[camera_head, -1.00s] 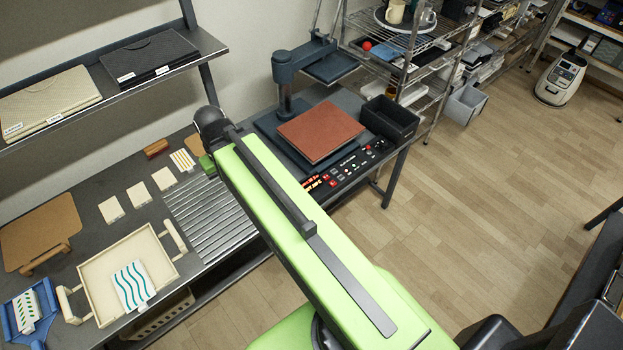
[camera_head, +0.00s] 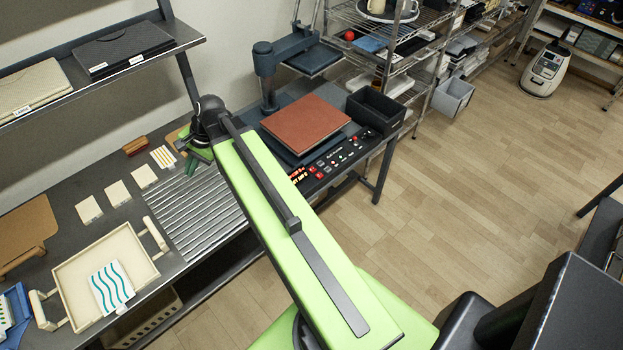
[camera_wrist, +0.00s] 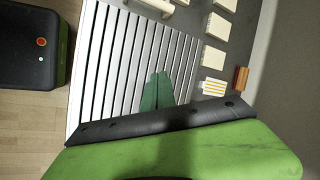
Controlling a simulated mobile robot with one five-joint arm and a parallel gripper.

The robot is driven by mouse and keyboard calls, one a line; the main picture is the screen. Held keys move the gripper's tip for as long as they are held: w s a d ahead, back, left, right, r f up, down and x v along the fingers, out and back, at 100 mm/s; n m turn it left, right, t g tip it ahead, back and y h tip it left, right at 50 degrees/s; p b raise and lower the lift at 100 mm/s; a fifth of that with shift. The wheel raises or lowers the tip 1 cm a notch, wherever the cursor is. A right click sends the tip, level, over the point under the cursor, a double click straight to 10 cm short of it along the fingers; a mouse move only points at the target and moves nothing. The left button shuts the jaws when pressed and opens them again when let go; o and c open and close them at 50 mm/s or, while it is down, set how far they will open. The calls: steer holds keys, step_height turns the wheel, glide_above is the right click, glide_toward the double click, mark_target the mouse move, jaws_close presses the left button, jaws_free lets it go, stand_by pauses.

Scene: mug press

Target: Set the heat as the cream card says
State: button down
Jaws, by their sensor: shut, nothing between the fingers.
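The heat press has a red-brown pad (camera_head: 305,124) and a dark control panel (camera_head: 338,158) along its front, with small lit red-orange digits and buttons too small to read. Several blank cream cards (camera_head: 117,193) lie in a row on the bench; in the wrist view one cream card (camera_wrist: 215,26) lies right of the slats. No writing shows on them. My gripper (camera_head: 191,167) is over the far end of the ribbed metal slats, left of the press and apart from it. In the wrist view its green fingers (camera_wrist: 157,78) are together and empty. My arm hides the panel's left end.
A cream tray (camera_head: 62,275) holds a card with teal waves (camera_head: 110,287). A striped card (camera_head: 163,157) and a wooden block (camera_head: 135,145) lie near my gripper. A black bin (camera_head: 375,112) stands right of the pad. The floor (camera_head: 450,200) to the right is clear.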

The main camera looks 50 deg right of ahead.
steer(key=w+d+f+m+t+b, duration=0.15)
steer(key=d+f+m+b, duration=0.35)
steer(key=d, duration=0.6)
steer(key=m+t+h+b, duration=0.35)
steer(key=m+b, duration=0.35)
steer(key=b, duration=0.4)
glide_above(314, 170)
step_height(314, 170, down, 9)
steer(key=shift+t, duration=0.3)
steer(key=shift+s+y, duration=0.1)
steer(key=shift+y, duration=0.15)
step_height(314, 170, down, 9)
steer(key=b, duration=0.9)
steer(key=shift+r, duration=0.15)
